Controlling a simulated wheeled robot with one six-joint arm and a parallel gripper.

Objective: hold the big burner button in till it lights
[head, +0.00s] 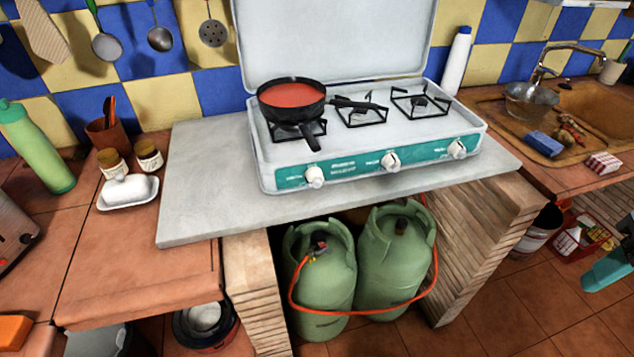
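A white camping stove (265,160) with a raised lid (335,45) stands on a grey slab. Its teal front panel carries three white knobs: left (315,177), middle (390,162) and right (457,149). Which knob is the big burner's is not readable from the labels. A black pan with red sauce (292,94) sits over the left burner and hides most of it. The middle burner (362,112) and the right burner (420,102) are bare. No flame shows at any burner. My gripper is not in view.
Two green gas bottles (320,270) with an orange hose stand under the slab (205,185). A butter dish (128,190) and jars are at left. A white bottle (456,62) stands behind the stove's right end. The slab before the knobs is clear.

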